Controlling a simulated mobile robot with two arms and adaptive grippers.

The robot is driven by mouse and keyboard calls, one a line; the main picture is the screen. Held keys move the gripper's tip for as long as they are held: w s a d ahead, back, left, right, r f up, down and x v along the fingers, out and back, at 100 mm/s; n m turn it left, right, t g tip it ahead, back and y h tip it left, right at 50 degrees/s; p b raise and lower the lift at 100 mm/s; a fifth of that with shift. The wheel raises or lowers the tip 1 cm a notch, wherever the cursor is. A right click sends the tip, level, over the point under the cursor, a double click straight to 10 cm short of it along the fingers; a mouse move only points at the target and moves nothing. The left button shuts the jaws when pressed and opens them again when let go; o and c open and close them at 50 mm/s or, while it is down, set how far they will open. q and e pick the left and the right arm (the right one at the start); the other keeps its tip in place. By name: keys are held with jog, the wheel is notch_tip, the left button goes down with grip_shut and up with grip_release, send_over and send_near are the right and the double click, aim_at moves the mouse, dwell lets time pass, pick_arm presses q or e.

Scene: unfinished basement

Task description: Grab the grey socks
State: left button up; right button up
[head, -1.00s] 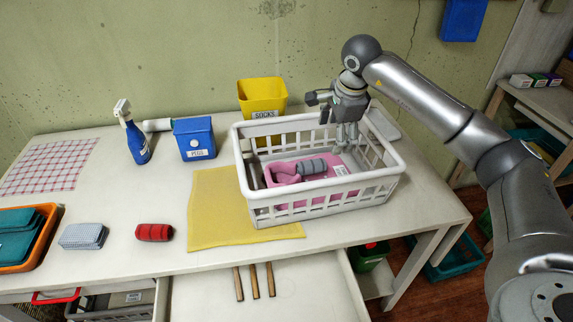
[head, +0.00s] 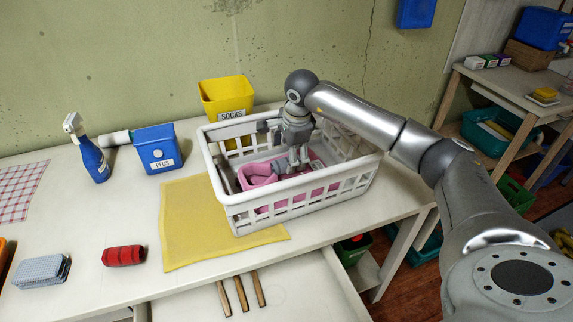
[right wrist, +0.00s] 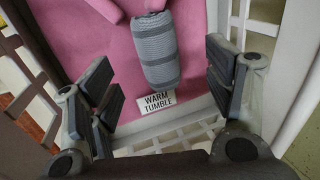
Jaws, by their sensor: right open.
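The grey socks (right wrist: 155,48) are a rolled, ribbed bundle lying on pink cloth (right wrist: 75,38) in the white laundry basket (head: 238,219). In the right wrist view they sit between and slightly beyond my open fingers. My right gripper (head: 292,163) points down inside the basket and largely hides the socks in the head view. In the right wrist view the gripper (right wrist: 163,90) has its fingers spread to either side, with nothing held. My left gripper is not in view.
The basket walls surround my right gripper. A yellow SOCKS bin (head: 226,96) stands behind the basket. A blue PEGS box (head: 157,149) and a spray bottle (head: 91,160) stand to the left. A yellow cloth (head: 190,225) lies under the basket's left side.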

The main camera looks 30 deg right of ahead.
jog(key=x, duration=0.4)
jog(key=shift+s+f+p, duration=0.2)
jog(key=shift+f+p, duration=0.05)
jog(key=shift+p, duration=0.15)
jog(key=shift+c, duration=0.4)
jog(key=c, duration=1)
jog(key=shift+r, duration=0.1)
